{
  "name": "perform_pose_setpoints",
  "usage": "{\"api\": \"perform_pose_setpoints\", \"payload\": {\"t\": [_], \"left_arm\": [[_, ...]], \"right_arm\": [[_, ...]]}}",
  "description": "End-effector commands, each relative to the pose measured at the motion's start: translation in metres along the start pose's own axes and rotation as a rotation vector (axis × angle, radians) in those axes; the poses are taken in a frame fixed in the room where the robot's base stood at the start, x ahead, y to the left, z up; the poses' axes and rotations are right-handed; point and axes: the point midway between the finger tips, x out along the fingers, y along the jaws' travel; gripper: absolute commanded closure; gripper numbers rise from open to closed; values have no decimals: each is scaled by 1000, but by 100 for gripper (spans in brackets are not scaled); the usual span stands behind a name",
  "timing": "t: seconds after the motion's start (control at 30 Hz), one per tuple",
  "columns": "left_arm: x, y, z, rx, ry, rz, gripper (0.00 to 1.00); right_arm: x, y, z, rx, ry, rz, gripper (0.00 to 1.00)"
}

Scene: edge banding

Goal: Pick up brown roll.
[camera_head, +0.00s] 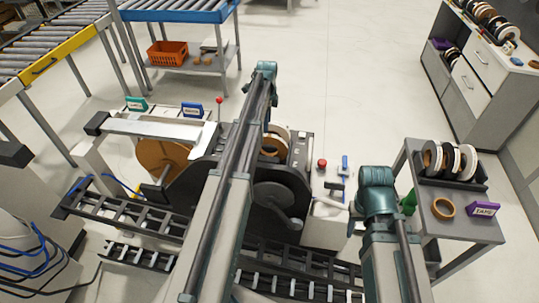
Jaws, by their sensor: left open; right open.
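Several brown rolls are in view, and I cannot tell which one the task names. A tan-brown ring roll (443,208) lies flat on the small grey table at the right. A rack (452,182) behind it holds several upright rolls in white, black and brown. A large brown roll (160,160) sits in the machine at the left. Another brown-and-white roll (274,145) is partly hidden behind my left arm. My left arm reaches up across the middle, and my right arm ends in a teal joint left of the grey table. Neither gripper's fingers can be seen.
The edge banding machine (285,195) and a black slatted track (130,215) fill the middle. A purple box (484,209) and a green bottle (409,201) are at the grey table (468,232). A drawer cabinet (470,80) stands behind. The floor between is clear.

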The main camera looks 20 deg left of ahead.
Motion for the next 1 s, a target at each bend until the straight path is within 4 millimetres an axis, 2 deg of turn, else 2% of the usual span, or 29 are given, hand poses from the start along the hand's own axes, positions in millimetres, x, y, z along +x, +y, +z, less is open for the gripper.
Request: {"api": "perform_pose_setpoints", "payload": {"t": [0.03,0.1,0.47,0.9,1.0], "left_arm": [[15,0,0,0,0,0,40],[23,0,0,0,0,0,40],[30,1,-1,0,0,0,40],[77,8,-9,0,0,0,40],[81,8,-9,0,0,0,40]], "right_arm": [[15,-1,-1,0,0,0,50],[23,-2,-1,0,0,0,50],[30,-3,-2,1,0,0,50],[76,-7,-4,3,0,0,50],[80,-8,-5,3,0,0,50]]}}
